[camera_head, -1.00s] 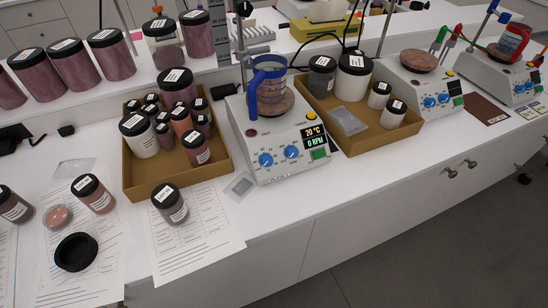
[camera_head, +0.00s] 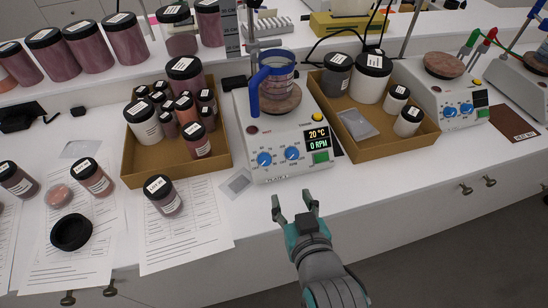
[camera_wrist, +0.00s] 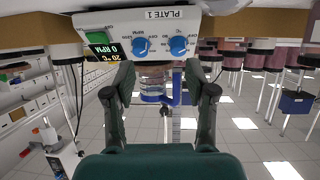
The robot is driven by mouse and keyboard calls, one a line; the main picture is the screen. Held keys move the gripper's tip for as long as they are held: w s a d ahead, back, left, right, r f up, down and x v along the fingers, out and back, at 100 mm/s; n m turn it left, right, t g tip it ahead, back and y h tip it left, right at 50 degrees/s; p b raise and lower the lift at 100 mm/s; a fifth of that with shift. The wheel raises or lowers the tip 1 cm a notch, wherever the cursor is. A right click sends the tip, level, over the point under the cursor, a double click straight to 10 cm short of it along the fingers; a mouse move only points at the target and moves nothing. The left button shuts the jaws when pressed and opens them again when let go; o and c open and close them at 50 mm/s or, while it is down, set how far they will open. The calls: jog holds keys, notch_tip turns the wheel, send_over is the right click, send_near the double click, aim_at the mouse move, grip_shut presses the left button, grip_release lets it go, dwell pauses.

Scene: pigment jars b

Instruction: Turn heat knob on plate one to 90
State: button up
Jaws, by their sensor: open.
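Plate one is a white hot plate (camera_head: 290,128) with a beaker in a blue holder (camera_head: 276,85) on its round top. Its front has two blue knobs, a left one (camera_head: 264,159) and a right one (camera_head: 292,153), beside a display (camera_head: 318,139) reading 20 °C and 0 RPM. The wrist view shows the plate upside down, with its "PLATE 1" label (camera_wrist: 163,14). There the right-hand knob (camera_wrist: 179,46) corresponds to the left knob in the head view. My gripper (camera_head: 294,196) is open and empty, in front of and below the panel, apart from both knobs.
A cardboard tray of jars (camera_head: 130,168) stands left of the plate, and another tray (camera_head: 385,143) stands right. A small packet (camera_head: 236,182) lies near the plate's left front corner. The bench edge runs just in front. A second hot plate (camera_head: 440,97) stands farther right.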

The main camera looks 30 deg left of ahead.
aim_at(266, 161)
jog(key=shift+n+g, duration=0.4)
jog(key=shift+n, duration=0.1)
jog(key=w+a, duration=0.2)
jog(key=a, duration=0.1)
jog(key=w+a, duration=0.2)
jog(key=a, duration=0.2)
jog(key=w+a+f, duration=0.1)
jog(key=w+a, duration=0.1)
jog(key=a, duration=0.2)
jog(key=shift+w, duration=0.1)
jog(key=shift+d, duration=0.1)
grip_shut()
jog(key=shift+y, duration=0.3)
